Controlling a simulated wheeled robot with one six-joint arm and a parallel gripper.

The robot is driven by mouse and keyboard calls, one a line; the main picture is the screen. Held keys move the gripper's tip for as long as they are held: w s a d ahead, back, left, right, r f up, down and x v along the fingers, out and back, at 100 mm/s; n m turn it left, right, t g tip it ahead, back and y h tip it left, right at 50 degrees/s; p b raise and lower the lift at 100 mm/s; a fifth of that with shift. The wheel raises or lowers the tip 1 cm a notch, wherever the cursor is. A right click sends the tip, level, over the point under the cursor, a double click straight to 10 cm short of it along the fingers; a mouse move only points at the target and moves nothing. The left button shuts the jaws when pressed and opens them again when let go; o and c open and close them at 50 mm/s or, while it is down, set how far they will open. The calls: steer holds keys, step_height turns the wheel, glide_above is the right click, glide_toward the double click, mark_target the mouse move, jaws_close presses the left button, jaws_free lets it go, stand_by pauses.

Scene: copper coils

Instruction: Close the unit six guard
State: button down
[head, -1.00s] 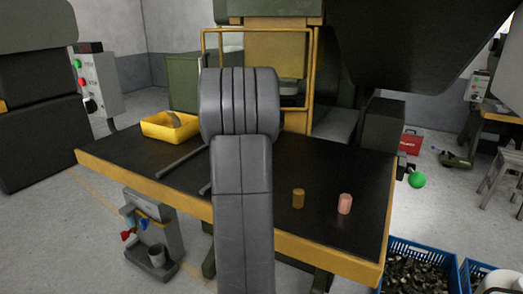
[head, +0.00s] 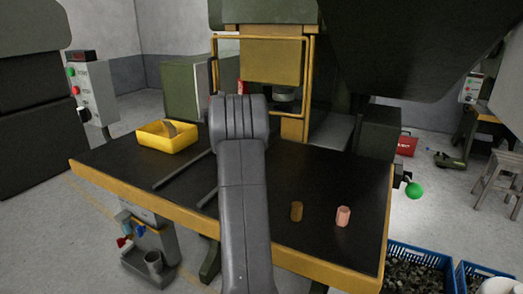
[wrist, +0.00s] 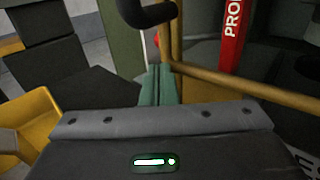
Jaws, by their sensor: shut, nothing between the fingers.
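The guard is a yellow tube frame (head: 312,75) in front of the press in the head view. Its crossbar (wrist: 245,88) and an upright show close up in the wrist view. A black curved handle (wrist: 150,14) is at the top of the wrist view, beside the upright. My gripper (wrist: 157,72) shows as green fingers, shut and empty, just below the handle and left of the crossbar's near end. I cannot tell whether the fingers touch the frame. In the head view my arm hides the gripper. No unit number is readable.
A yellow bin (head: 167,136) stands at the table's left; it also shows in the wrist view (wrist: 28,125). Two dark rods, a brass cylinder (head: 296,211) and a copper-pink cylinder (head: 343,216) lie or stand on the black table (head: 320,180). A red sign (wrist: 236,38) is behind the bars.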

steer(key=w+p, duration=0.1)
steer(key=w, duration=0.1)
steer(key=w+d+p, duration=0.1)
steer(key=shift+w+d+r, duration=0.1)
steer(key=shift+w+d, duration=0.1)
steer(key=shift+w, duration=0.2)
steer(key=shift+w+d+r+p, duration=0.1)
steer(key=shift+d+r+p, duration=0.05)
steer(key=shift+p, duration=0.2)
steer(key=shift+r, duration=0.15)
